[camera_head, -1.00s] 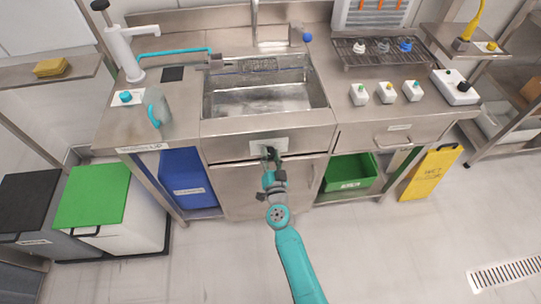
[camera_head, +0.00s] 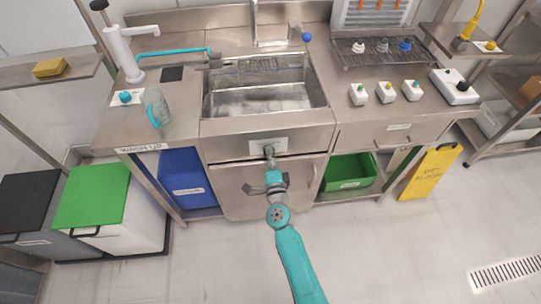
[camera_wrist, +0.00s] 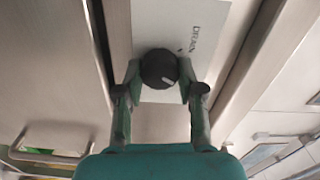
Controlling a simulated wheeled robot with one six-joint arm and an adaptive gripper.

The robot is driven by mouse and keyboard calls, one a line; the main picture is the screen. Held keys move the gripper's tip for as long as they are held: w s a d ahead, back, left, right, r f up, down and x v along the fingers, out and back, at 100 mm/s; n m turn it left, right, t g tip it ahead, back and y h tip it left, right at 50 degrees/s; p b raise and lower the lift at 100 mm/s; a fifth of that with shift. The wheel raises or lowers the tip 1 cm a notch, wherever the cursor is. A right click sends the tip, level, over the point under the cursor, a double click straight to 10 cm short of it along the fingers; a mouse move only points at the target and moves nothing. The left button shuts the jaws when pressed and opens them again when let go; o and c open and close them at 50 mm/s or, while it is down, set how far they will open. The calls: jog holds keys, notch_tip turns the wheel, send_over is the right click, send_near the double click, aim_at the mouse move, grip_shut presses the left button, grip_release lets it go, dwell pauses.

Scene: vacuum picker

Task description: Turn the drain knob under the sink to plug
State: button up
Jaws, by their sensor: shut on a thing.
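The drain knob (camera_wrist: 158,69) is round and black with a short pale mark on its lower right in the wrist view. It sits on a pale plate (camera_wrist: 200,15) with the word DRAIN and small dark marks beside it. In the head view this plate (camera_head: 288,146) is on the sink's front panel. My gripper (camera_wrist: 159,75) is shut on the knob, one finger on each side. In the head view my gripper (camera_head: 269,151) is at the plate and hides the knob. Other words on the plate are not readable.
The sink basin (camera_head: 265,100) is above the knob, and a closed cabinet door (camera_head: 235,185) is below it. A blue bin (camera_head: 187,180) and a green crate (camera_head: 348,172) stand under the counter on either side. The floor in front is clear.

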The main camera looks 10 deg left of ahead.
jog(key=shift+m, duration=1.1)
jog(key=o, duration=1.1)
jog(key=shift+o, duration=0.2)
jog(key=v, duration=1.2)
